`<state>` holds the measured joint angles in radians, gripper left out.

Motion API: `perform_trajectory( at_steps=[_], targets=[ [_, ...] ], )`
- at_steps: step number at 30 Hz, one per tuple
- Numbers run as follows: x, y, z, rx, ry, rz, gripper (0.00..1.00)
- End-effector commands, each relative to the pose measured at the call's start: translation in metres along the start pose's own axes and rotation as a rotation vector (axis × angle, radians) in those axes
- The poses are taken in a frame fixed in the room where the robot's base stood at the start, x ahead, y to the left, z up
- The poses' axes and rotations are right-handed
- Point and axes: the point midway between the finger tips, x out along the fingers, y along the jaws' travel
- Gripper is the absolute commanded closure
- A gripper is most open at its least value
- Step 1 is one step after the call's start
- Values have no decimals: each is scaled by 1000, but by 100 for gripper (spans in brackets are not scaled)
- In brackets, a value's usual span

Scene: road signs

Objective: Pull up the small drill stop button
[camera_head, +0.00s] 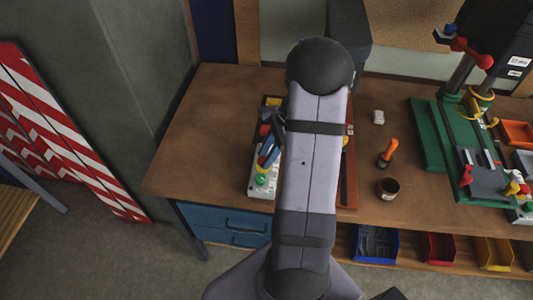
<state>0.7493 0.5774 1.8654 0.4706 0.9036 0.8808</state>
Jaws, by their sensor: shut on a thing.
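A pale control box (257,189) stands on the workbench, left of my arm, with a green button (261,180) near its front end. A red button (264,130) shows farther back on the same machine. My gripper (267,137) is over the box at this red part and appears shut on it. My arm hides much of the machine and part of the gripper, so the exact grip is hard to see.
The wooden workbench (190,130) is clear to the left. To the right are a small white block (378,117), an orange-handled tool (388,153), a dark cup (388,188) and a large drill press on a green base (428,135). Blue drawers (225,220) are below.

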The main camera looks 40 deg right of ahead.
Motion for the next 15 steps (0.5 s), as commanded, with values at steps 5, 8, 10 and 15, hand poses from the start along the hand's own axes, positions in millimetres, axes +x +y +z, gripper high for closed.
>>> perform_trajectory(
  at_steps=[5,8,10,15],
  targets=[
    [-4,-3,1,0,-2,-8,64],
    [-3,-2,1,0,-1,-7,64],
    [-3,-2,1,0,-1,-6,64],
    [-6,-2,0,0,-1,-7,64]
  ],
)
